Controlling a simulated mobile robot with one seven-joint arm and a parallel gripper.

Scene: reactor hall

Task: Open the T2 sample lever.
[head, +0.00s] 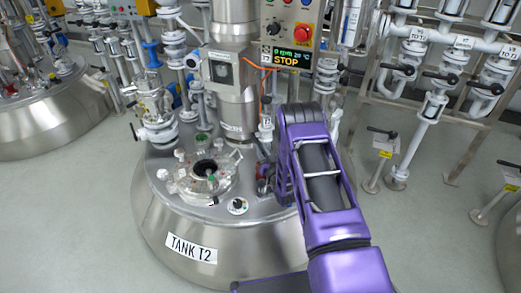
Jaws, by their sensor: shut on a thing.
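Tank T2 (190,268) stands in the middle of the head view, a steel vessel with a "TANK T2" label on its front. My gripper (266,183) is low at the right side of the tank's lid, mostly hidden by my purple arm. It is shut on a small part there, which I take to be the T2 sample lever. The lever itself is hidden behind the gripper and arm, so its angle cannot be told. A small reddish spot shows beside the fingers.
A control panel (290,30) reading "STOP", with a red button, stands behind my arm. Pipe racks with black-handled valves (440,77) fill the right. Another tank (50,130) is at left. Grey floor is clear front left.

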